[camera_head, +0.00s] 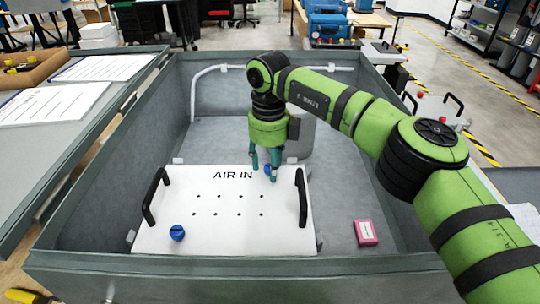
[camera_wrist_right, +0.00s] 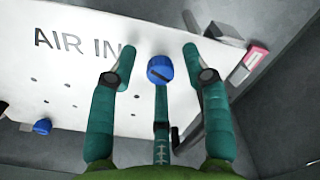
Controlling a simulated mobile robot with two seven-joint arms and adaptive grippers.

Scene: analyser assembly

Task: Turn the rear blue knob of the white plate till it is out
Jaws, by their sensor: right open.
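The white plate (camera_head: 180,225) marked "AIR IN" lies in the grey bin, with a black handle at each side. Its rear blue knob (camera_head: 267,169) is partly hidden behind my right gripper (camera_head: 263,172) in the head view. In the right wrist view the rear blue knob (camera_wrist_right: 159,69) shows its slot and sits between the spread fingers of my right gripper (camera_wrist_right: 155,62). The fingers are open and apart from the knob. The front blue knob (camera_head: 177,232) sits at the plate's front left and also shows in the wrist view (camera_wrist_right: 42,126). My left gripper is out of view.
A pink box (camera_head: 366,232) lies on the bin floor right of the plate. The bin walls (camera_head: 250,270) enclose the plate. A white pipe (camera_head: 207,73) runs along the back left. Papers (camera_head: 50,103) lie on the left table.

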